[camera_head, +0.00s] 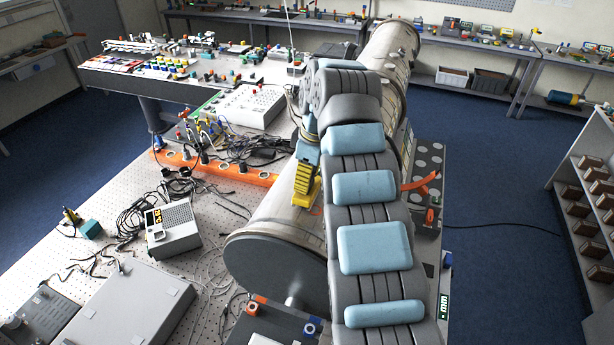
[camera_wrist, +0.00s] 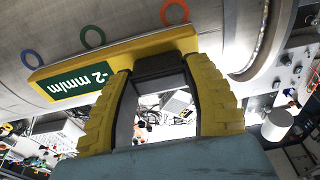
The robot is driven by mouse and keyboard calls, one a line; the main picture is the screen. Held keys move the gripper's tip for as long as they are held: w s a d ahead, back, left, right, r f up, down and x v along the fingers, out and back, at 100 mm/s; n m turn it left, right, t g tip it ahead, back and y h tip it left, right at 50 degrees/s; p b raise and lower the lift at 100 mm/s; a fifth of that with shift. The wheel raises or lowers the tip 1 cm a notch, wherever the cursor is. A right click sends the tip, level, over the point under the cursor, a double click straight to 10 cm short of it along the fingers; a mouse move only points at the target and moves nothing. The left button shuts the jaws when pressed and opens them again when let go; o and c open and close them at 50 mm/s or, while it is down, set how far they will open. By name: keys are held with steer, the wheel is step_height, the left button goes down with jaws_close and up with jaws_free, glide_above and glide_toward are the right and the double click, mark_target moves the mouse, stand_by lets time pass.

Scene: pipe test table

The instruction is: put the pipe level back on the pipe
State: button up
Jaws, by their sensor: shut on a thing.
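The pipe (camera_head: 280,222) is a large grey-beige cylinder running from the front centre to the back. My gripper (camera_head: 306,192), with yellow ribbed fingers, is at its upper left side. In the wrist view my gripper (camera_wrist: 160,68) is shut on the black middle block of the pipe level (camera_wrist: 120,62). The level is a yellow bar with a green display reading about -2 mm/m. It lies beside the pipe wall (camera_wrist: 60,20), tilted in the picture. I cannot tell whether it touches the pipe. In the head view the level is mostly hidden by my gripper and arm.
Blue (camera_wrist: 32,59), green (camera_wrist: 92,37) and orange (camera_wrist: 174,12) rings mark the pipe wall. A grey box device (camera_head: 172,228), cables and an orange strip (camera_head: 215,170) lie left of the pipe. An orange clamp (camera_head: 420,182) is at the right. My arm covers the pipe's right side.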

steer(key=shift+f, duration=0.2)
stand_by(0.6)
steer(key=o, duration=1.3)
steer(key=shift+r, duration=0.15)
steer(key=shift+s+d+r, duration=0.1)
steer(key=shift+d+r, duration=0.1)
steer(key=shift+r, duration=1)
steer(key=shift+s+d+r, duration=0.1)
steer(key=shift+d+r, duration=0.05)
steer(key=shift+r, duration=1.05)
steer(key=shift+d+r, duration=0.2)
steer(key=shift+r, duration=1)
steer(key=shift+w+a+f, duration=0.1)
steer(key=shift+a+f, duration=0.1)
steer(key=shift+f, duration=1.05)
steer(key=shift+w+a+f, duration=0.1)
steer(key=shift+a+f, duration=0.05)
steer(key=shift+f, duration=1.05)
steer(key=shift+a+f, duration=0.2)
steer(key=shift+f, duration=1.05)
steer(key=shift+r, duration=0.15)
